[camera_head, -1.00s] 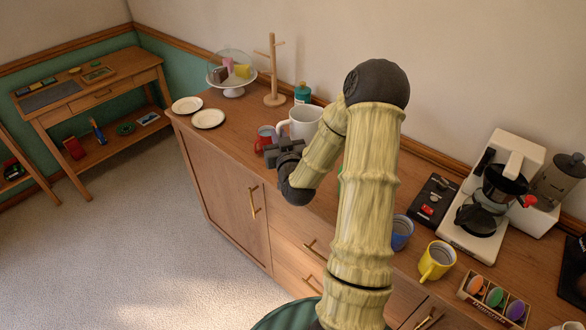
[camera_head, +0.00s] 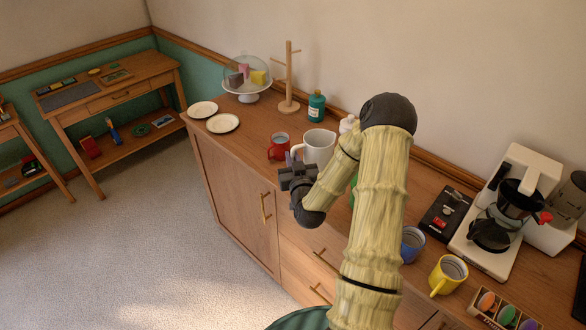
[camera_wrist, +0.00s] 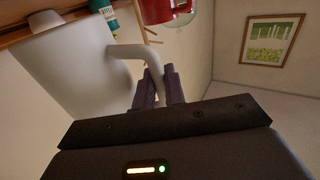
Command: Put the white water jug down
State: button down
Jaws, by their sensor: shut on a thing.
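The white water jug (camera_head: 319,146) is upright over the wooden sideboard, right of the red mug (camera_head: 280,147). Its base is partly hidden by my arm and gripper, so I cannot tell whether it touches the top. My gripper (camera_head: 297,170) is in front of the jug, on its handle side. In the wrist view, the jug (camera_wrist: 75,65) fills the left, and the fingers of my gripper (camera_wrist: 160,85) are shut on its handle.
A teal bottle (camera_head: 316,107), a mug tree (camera_head: 289,85), a domed cake stand (camera_head: 247,97) and plates (camera_head: 222,123) stand further left and behind. A blue mug (camera_head: 412,245), yellow mug (camera_head: 448,275) and coffee machine (camera_head: 493,220) are right of my arm.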

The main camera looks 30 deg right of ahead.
jog(key=shift+r, duration=0.1)
notch_tip(320, 180, down, 3)
jog(key=shift+w+d+f, duration=0.1)
jog(key=shift+f, duration=0.45)
jog(key=shift+a+f, duration=0.2)
jog(key=c, duration=1.5)
grip_release()
jog(key=shift+d, duration=0.1)
jog(key=shift+r, duration=0.15)
